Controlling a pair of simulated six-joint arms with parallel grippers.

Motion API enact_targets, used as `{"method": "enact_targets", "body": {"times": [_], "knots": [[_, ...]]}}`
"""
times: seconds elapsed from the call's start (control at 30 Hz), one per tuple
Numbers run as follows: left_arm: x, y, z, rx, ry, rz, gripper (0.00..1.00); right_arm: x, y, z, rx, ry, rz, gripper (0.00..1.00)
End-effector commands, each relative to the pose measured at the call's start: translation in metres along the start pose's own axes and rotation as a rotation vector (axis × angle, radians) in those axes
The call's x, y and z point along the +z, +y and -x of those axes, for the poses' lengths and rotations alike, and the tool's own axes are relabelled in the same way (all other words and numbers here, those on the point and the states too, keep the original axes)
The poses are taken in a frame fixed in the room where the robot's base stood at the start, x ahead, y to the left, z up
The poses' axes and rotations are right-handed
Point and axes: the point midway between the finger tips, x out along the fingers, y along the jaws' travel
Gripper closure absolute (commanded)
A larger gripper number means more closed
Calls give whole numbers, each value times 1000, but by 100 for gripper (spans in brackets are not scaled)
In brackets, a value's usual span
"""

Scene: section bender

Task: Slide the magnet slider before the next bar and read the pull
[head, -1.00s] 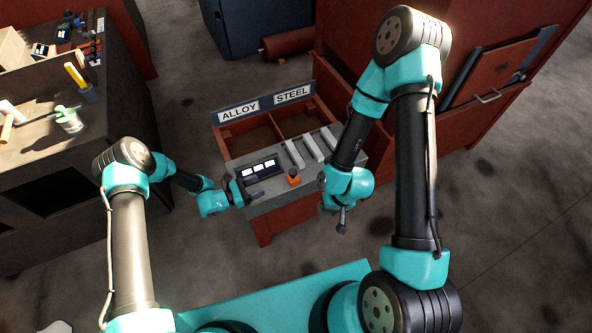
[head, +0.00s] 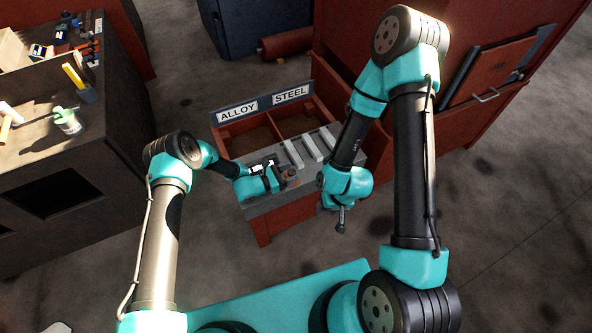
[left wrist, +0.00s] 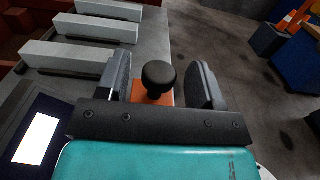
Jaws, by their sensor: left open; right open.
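The magnet slider is an orange block with a round black knob (left wrist: 159,77), on the grey bench top. In the left wrist view my left gripper (left wrist: 163,88) is open, with one finger on each side of the knob and visible gaps between. In the head view my left gripper (head: 288,180) mostly covers the slider. Several pale grey bars lie in a row on the bench, among them the nearest bar (left wrist: 70,55) and a farther bar (head: 312,148). The readout (left wrist: 36,140) is lit white; no figures are legible. My right gripper (head: 341,222) is open and empty at the bench's front right.
Behind the bars is a red two-part bin with ALLOY (head: 237,112) and STEEL (head: 292,95) labels. A dark workbench (head: 110,165) with tools stands at left. A red cabinet (head: 500,80) stands at back right. Floor at right is clear.

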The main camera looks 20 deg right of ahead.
Motion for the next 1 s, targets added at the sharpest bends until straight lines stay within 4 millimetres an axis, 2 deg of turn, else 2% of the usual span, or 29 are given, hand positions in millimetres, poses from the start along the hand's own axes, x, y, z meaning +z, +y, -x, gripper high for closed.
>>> {"method": "enact_targets", "body": {"times": [0.03, 0.2, 0.57, 1.0], "knots": [[0, -1, -8, -3, 0, -2, 39, 0, 0, 0, 0, 0, 0, 57], [0, 0, -25, -1, 0, 0, 39, 0, 0, 0, 0, 0, 0, 57], [0, 0, -29, 0, 1, 0, 39, 0, 0, 0, 0, 0, 0, 57], [0, 0, -29, 0, 0, 0, 80, 0, 0, 0, 0, 0, 0, 57]]}}
